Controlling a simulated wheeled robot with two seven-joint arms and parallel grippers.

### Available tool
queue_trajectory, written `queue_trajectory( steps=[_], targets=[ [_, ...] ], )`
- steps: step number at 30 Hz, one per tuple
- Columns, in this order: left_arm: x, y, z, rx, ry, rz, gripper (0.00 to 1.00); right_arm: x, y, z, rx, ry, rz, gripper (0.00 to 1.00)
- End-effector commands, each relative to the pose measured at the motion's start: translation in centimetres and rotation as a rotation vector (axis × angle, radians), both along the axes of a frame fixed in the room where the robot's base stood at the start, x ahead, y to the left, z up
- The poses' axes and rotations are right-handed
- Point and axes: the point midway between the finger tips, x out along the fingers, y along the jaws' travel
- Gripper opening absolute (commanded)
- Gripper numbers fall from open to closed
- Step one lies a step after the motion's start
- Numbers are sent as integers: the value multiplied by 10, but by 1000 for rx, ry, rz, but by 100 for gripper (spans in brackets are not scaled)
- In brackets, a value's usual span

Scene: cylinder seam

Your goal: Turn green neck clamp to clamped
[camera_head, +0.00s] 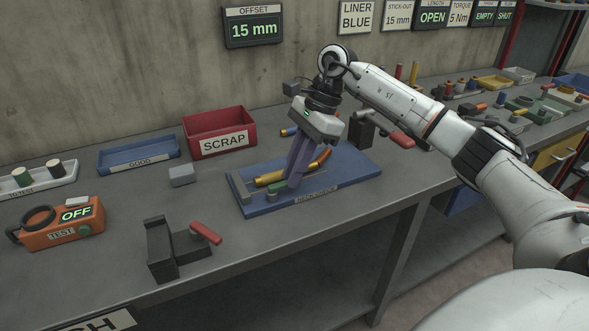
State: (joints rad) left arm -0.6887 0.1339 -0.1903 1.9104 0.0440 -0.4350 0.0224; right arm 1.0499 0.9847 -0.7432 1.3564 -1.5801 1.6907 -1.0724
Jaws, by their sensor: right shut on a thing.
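The green neck clamp (276,188) is a small green part low on the blue fixture board (352,170), mostly hidden by my fingers; its exact angle cannot be told. My right gripper (287,178) reaches down over the board with its long fingers, and its tips are shut at the green clamp. A brass-coloured cylinder (268,179) lies on the board behind the fingers, with an orange part (320,159) on its right. My left gripper is not in view.
A red SCRAP bin (219,128) and a blue GOOD tray (138,153) stand behind. A grey block (182,175) lies left of the board. A dark stand with a red handle (206,232) is in front; another red handle (402,139) is at right. An orange tester (62,226) reads OFF.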

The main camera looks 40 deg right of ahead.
Motion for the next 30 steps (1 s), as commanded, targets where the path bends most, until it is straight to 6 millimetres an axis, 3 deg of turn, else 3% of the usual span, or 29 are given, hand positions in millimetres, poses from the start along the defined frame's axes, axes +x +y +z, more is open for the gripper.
queue_trajectory(
  steps=[10,11,14,24,30],
  targets=[
    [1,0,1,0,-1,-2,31,1,0,1,0,-6,5,0],
    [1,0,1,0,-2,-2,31,1,0,1,0,-6,5,14],
    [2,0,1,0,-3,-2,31,1,0,1,0,-5,6,31],
    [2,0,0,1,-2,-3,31,0,-1,3,-1,-2,3,31],
    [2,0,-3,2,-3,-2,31,-1,-11,29,-1,-7,2,31]
  ],
)
